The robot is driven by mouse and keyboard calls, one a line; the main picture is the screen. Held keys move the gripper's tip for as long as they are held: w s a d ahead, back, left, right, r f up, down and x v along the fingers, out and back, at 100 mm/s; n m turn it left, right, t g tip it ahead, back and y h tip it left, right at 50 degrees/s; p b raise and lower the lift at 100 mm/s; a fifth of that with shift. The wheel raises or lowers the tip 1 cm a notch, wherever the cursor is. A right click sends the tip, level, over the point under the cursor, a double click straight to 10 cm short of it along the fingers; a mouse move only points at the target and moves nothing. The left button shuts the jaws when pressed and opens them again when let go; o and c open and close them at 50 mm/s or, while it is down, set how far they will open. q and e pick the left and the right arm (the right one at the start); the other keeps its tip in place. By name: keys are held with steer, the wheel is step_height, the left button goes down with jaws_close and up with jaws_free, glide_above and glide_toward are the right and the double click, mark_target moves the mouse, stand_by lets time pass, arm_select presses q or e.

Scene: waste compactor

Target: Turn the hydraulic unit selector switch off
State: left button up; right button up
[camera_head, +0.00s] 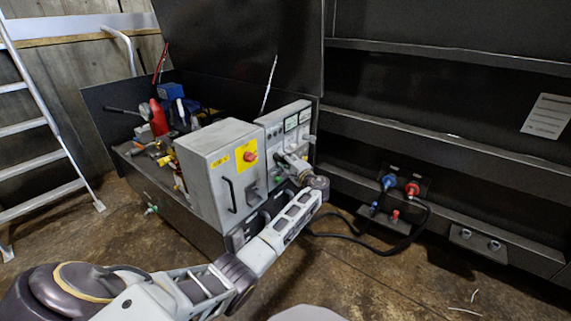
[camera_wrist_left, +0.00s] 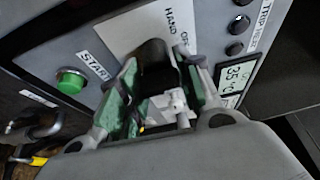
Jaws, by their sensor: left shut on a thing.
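The hydraulic unit's grey control panel (camera_head: 290,119) stands on the right of the unit in the head view. In the left wrist view, the black selector switch (camera_wrist_left: 156,66) sits on a light plate (camera_wrist_left: 150,28) marked HAND and, partly cut off, OF. My left gripper (camera_head: 287,162) is at the panel front. In the wrist view its green-padded fingers (camera_wrist_left: 160,82) stand on both sides of the switch and are shut on it. The fingers hide part of the switch, and its exact pointing direction is unclear. My right gripper is not in view.
A green START button (camera_wrist_left: 70,81) is left of the switch, and a 35 °C display (camera_wrist_left: 236,76) is to its right. A grey cabinet (camera_head: 213,185) with a red-yellow switch (camera_head: 247,155) stands beside the panel. Hoses (camera_head: 345,237) lie on the floor at right.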

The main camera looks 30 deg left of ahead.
arm_select(q)
steer(key=shift+f, duration=0.15)
stand_by(0.3)
steer(key=o, duration=1)
steer(key=shift+o, duration=0.2)
steer(key=shift+s+d, duration=0.1)
steer(key=shift+d, duration=0.05)
steer(key=v, duration=1.1)
steer(key=shift+d, duration=0.35)
steer(key=shift+s, duration=0.2)
